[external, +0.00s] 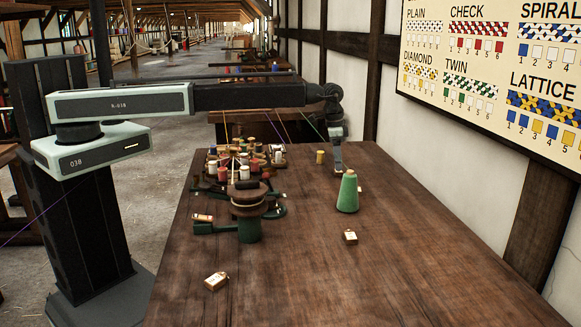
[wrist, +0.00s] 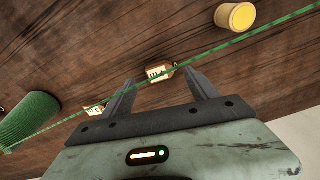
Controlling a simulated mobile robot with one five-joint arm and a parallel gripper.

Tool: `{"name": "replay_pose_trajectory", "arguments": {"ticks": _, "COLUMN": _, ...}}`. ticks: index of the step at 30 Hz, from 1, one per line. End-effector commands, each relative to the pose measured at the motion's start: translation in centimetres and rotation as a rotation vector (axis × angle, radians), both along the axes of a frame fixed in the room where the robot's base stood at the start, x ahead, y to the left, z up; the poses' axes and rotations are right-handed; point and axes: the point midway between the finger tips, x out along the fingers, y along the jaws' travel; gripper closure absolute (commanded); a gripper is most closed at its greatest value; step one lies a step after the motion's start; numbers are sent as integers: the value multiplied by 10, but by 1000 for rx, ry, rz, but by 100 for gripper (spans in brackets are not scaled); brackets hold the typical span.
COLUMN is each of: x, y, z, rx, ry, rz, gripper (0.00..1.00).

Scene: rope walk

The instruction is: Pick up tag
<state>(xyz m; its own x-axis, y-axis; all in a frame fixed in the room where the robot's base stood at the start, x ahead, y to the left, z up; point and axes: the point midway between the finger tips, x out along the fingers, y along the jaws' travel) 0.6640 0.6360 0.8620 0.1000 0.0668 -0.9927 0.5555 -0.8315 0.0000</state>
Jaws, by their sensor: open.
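A small tan tag (wrist: 159,73) with a white printed face lies on the table. In the wrist view it sits between the tips of my gripper (wrist: 161,79). The jaws are open, one finger on each side of the tag. I cannot tell whether they touch it. A second tag (wrist: 95,110) shows left of the left finger, partly covered by it. In the external view my gripper (external: 339,168) points down low over the far right of the table, behind the green cone. More tags lie near the table's front (external: 216,281) and in front of the cone (external: 350,237).
A green thread cone (external: 347,193) stands close to my gripper, and a yellow spool (external: 320,157) stands left of it. A green-based braiding stand (external: 248,205) and several spools occupy the left. A green thread (wrist: 220,49) crosses the wrist view. The front right tabletop (external: 440,260) is clear.

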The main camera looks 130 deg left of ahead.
Motion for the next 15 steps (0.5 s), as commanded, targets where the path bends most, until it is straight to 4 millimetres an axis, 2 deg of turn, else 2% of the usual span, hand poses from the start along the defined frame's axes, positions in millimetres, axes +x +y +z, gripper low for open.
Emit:
{"name": "replay_pose_trajectory", "arguments": {"ticks": 1, "x": 0, "y": 0, "z": -19, "rx": 0, "ry": 0, "rz": 0, "gripper": 31}}
{"name": "replay_pose_trajectory", "arguments": {"ticks": 3, "x": 1, "y": 1, "z": -29, "rx": 0, "ry": -1, "rz": -1, "gripper": 31}}
{"name": "replay_pose_trajectory", "arguments": {"ticks": 11, "x": 2, "y": 1, "z": -28, "rx": 0, "ry": -3, "rz": -1, "gripper": 31}}
{"name": "replay_pose_trajectory", "arguments": {"ticks": 12, "x": 2, "y": 1, "z": -28, "rx": 0, "ry": -3, "rz": -1, "gripper": 37}}
{"name": "replay_pose_trajectory", "arguments": {"ticks": 15, "x": 2, "y": 1, "z": -28, "rx": 0, "ry": -3, "rz": -1, "gripper": 65}}
